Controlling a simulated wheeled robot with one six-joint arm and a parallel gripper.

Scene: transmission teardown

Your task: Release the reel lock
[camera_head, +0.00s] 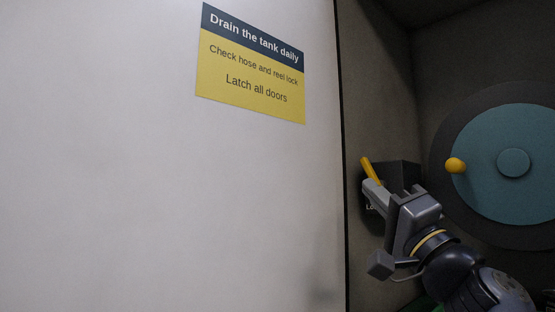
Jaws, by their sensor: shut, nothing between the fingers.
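The reel lock is a dark box (402,174) on the compartment's inner wall, with a yellow lever (368,168) tilted up and to the left. A partly hidden white label beside it starts with "Lo". My gripper (371,187) is shut and empty, with its tips at the lower end of the lever in the picture. I cannot tell whether they touch it. My gripper and wrist hide much of the box and the label. The reel (500,205) is a teal disc with a dark rim and a yellow knob (455,166), to the right of the lock.
A large pale panel (170,180) fills the left side and ends at a dark vertical edge. It carries a yellow and navy sign (250,70) about draining the tank, hose and reel lock, and doors. Something green shows low behind my arm.

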